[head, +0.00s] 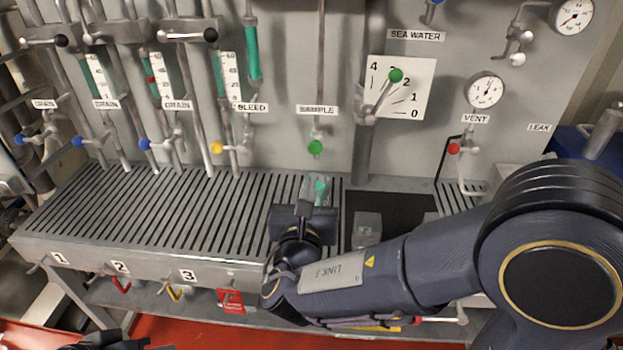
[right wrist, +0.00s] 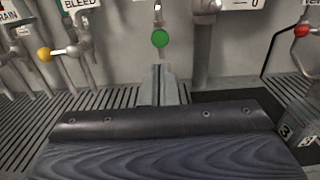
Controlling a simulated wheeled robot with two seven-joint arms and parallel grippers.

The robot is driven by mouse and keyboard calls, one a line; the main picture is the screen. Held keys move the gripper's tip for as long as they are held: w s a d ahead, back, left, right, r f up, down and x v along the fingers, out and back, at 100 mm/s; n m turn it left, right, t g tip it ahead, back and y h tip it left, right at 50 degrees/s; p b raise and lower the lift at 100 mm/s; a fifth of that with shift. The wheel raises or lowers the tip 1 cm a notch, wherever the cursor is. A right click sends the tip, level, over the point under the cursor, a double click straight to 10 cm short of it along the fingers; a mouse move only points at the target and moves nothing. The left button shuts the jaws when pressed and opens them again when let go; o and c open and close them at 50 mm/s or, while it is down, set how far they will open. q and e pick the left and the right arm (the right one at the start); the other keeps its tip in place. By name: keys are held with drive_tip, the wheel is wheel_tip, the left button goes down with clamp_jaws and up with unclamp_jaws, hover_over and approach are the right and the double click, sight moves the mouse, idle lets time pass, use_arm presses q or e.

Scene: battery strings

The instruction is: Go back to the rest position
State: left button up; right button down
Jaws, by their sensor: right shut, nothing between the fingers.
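My right arm reaches in from the right in the head view. Its hand (head: 303,222) is over the front part of the slatted bench, beside the dark recess. In the right wrist view my right gripper (right wrist: 160,84) has its grey fingers together, with nothing held between them. They point toward the back panel, below the green valve knob (right wrist: 160,38). A small teal-green thing (head: 320,187) shows just beyond the hand in the head view; I cannot tell whether it touches the hand. A dark part (head: 95,341) at the bottom left edge looks like my left gripper, mostly cut off.
The slatted bench (head: 150,215) is clear on its left. A dark recess (head: 400,207) holds a grey block (head: 367,228). The back panel carries pipes, gauges and protruding valves, including a yellow knob (head: 216,147) and a red knob (head: 453,148). A red tag (head: 231,301) hangs below the front edge.

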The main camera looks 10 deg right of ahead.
drive_tip(key=shift+s+a, duration=0.1)
drive_tip(key=shift+s, duration=0.45)
drive_tip(key=s+d+f+m+g+h, duration=0.2)
drive_tip(key=d+m+g, duration=0.25)
drive_tip(key=d, duration=0.35)
drive_tip(key=s+d+f+m+g+h, duration=0.2)
drive_tip(key=d+f+m+g, duration=0.1)
drive_tip(key=d+m, duration=0.4)
drive_tip(key=s+d+f+m+g+y, duration=0.2)
drive_tip(key=s+d+f+m+g, duration=0.25)
drive_tip(key=s+d+m, duration=0.35)
drive_tip(key=s+a+r+m+y+p, duration=0.1)
drive_tip(key=s+a+m+y, duration=0.6)
drive_tip(key=m, duration=0.9)
drive_tip(key=s+r+y, duration=0.1)
drive_tip(key=s+y, duration=0.1)
drive_tip(key=s, duration=0.1)
drive_tip(key=shift+s+r+y+p, duration=0.2)
drive_tip(key=shift+s+y+p, duration=0.1)
drive_tip(key=shift+s, duration=0.05)
